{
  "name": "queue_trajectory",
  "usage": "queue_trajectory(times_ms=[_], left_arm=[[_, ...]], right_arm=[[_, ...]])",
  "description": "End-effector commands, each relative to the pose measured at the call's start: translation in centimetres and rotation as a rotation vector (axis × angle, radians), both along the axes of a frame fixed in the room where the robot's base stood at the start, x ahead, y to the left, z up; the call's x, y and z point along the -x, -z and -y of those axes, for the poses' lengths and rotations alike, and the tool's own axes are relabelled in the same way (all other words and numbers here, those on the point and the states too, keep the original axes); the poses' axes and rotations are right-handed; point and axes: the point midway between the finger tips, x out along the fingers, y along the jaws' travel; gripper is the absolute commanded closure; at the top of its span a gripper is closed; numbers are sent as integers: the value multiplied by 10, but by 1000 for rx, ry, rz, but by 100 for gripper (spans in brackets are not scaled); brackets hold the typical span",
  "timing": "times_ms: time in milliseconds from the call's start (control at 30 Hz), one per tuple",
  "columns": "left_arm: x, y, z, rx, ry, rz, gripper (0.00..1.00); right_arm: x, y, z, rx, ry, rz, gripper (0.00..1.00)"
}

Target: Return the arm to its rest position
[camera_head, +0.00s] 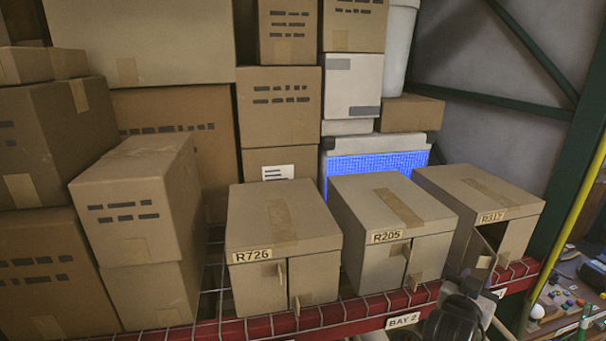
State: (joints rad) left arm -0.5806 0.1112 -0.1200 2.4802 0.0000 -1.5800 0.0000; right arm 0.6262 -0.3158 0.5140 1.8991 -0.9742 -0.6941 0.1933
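Three cardboard boxes stand in a row on the shelf: R726 (284,222), R205 (392,213) and one whose label starts with R31 (479,193). The right-hand box has its front partly open, with a dark gap and a flap standing out. My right gripper (474,287) is low in front of this box, beside the open front. Its dark wrist is at the bottom edge of the picture. Its fingers are small and dark, so I cannot tell whether they are apart or hold anything. My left gripper is not in view.
A red shelf beam (345,312) with wire mesh and a BAY 2 label (402,320) runs along the front. Stacked boxes (135,205) fill the left and back. A green post (577,150) and a cluttered bench (570,300) are at the right.

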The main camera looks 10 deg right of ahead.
Motion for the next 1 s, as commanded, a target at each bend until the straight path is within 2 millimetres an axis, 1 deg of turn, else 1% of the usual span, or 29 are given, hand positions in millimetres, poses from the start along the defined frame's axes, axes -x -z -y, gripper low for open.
queue_trajectory(times_ms=[67,133,200,267,367,500,567,633,700,767,867,967,1000], left_arm=[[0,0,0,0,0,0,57],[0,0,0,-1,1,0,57],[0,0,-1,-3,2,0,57],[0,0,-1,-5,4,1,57],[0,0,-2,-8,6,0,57],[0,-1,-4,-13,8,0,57],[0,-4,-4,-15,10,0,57],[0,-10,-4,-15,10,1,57],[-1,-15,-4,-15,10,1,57],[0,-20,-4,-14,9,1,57],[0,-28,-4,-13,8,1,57],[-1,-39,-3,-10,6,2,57],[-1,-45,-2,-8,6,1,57]], right_arm=[[1,10,0,-38,6,-49,69],[0,24,-3,-117,-12,-94,69],[3,33,-7,-212,-44,-115,69],[5,34,-16,-290,-89,-120,69],[6,23,-40,-383,-201,-110,69],[13,-4,-74,-428,-369,-98,69],[19,-9,-89,-430,-443,-117,69],[29,-8,-109,-424,-530,-158,69],[41,-1,-127,-412,-605,-208,69],[51,7,-141,-403,-661,-255,69],[73,25,-163,-386,-742,-343,69],[101,50,-185,-369,-820,-447,69],[114,61,-193,-361,-850,-492,69]])
